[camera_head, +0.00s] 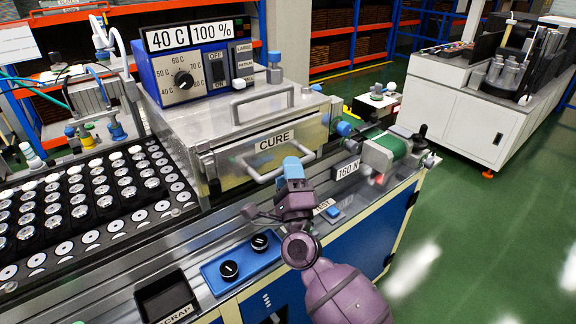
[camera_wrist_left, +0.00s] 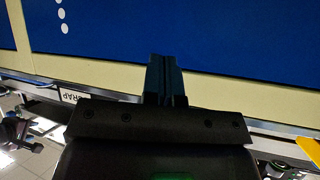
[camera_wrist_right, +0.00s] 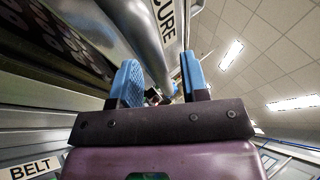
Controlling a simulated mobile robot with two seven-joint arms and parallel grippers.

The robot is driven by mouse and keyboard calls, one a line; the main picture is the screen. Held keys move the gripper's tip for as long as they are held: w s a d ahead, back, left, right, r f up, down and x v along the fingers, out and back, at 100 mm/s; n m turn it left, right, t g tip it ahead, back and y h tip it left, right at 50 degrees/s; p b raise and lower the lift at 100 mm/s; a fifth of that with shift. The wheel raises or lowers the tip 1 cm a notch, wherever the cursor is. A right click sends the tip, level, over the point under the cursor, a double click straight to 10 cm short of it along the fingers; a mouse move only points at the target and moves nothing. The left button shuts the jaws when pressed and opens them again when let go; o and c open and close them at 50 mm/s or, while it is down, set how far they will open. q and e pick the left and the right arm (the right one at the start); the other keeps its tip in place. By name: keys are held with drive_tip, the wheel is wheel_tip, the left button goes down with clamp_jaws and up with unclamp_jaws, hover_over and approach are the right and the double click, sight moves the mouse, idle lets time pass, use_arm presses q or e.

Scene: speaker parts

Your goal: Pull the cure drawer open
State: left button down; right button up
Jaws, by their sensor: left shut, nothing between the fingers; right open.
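The cure drawer (camera_head: 232,168) is a metal front with a CURE label, set in the metal housing below the control box. Its bar handle (camera_head: 262,181) sticks out in front. My right gripper (camera_head: 293,166) is at the handle, its blue fingers by the bar. In the right wrist view my right gripper (camera_wrist_right: 160,80) is open, and the handle bar (camera_wrist_right: 150,42) runs into the gap between the fingers. Whether either finger touches the bar, I cannot tell. My left gripper (camera_wrist_left: 164,78) is shut and empty, facing a blue cabinet panel; it is outside the head view.
A tray of round parts (camera_head: 88,195) lies left of the housing. A blue two-knob panel (camera_head: 242,262) and a scrap bin (camera_head: 166,297) sit at the bench's front. The green floor (camera_head: 455,235) at right is clear.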

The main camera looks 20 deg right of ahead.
drive_tip(key=shift+w+r, duration=0.2)
drive_tip(key=shift+w, duration=0.15)
use_arm(q)
drive_tip(key=shift+s, duration=0.1)
use_arm(e)
clamp_jaws()
use_arm(q)
drive_tip(key=shift+s+f, duration=0.15)
drive_tip(key=shift+s, duration=0.05)
